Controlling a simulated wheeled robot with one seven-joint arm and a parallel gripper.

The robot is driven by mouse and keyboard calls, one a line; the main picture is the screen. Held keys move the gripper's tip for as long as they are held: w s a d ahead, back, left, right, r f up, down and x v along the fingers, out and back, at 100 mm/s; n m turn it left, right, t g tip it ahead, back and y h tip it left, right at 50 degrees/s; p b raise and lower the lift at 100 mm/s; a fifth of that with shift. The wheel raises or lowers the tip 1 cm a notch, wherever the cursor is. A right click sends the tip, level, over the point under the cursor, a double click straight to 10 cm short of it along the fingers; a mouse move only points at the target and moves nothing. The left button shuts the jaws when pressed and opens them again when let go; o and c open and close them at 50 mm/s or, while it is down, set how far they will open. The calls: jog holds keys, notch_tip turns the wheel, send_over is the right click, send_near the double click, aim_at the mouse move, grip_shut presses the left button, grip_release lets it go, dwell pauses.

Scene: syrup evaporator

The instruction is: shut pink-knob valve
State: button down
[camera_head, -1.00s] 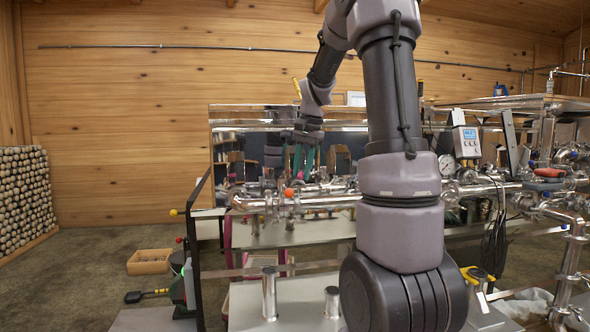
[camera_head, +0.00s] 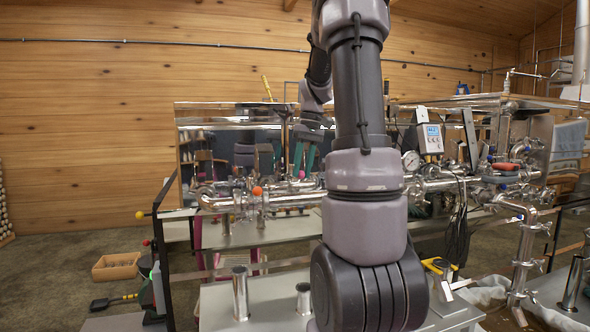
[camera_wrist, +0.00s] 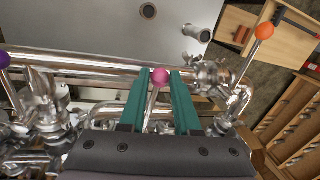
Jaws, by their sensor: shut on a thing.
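The pink knob (camera_wrist: 160,76) is a small ball on a thin metal lever. In the wrist view it sits between the tips of my gripper's two teal fingers (camera_wrist: 160,82), with the lever running back between them. My gripper is shut on this knob and lever. The valve body under the lever is mostly hidden by the fingers and the gripper's dark body.
An orange knob (camera_wrist: 264,30) stands to the right on its own lever, also seen in the head view (camera_head: 257,190). A purple knob (camera_wrist: 4,60) is at the left edge. A steel pipe (camera_wrist: 90,68) runs across close to the fingers. A gauge (camera_head: 411,161) and display box (camera_head: 430,138) stand right.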

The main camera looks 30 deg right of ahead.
jog(key=shift+s+d+n, duration=0.1)
jog(key=shift+d+n, duration=0.3)
jog(key=shift+d, duration=0.1)
jog(key=c, duration=0.6)
grip_release()
jog(key=shift+d, duration=0.1)
jog(key=shift+c, duration=0.2)
jog(key=shift+r, duration=0.1)
notch_tip(320, 180, up, 10)
jog(key=d, duration=0.2)
jog(key=shift+r, duration=0.25)
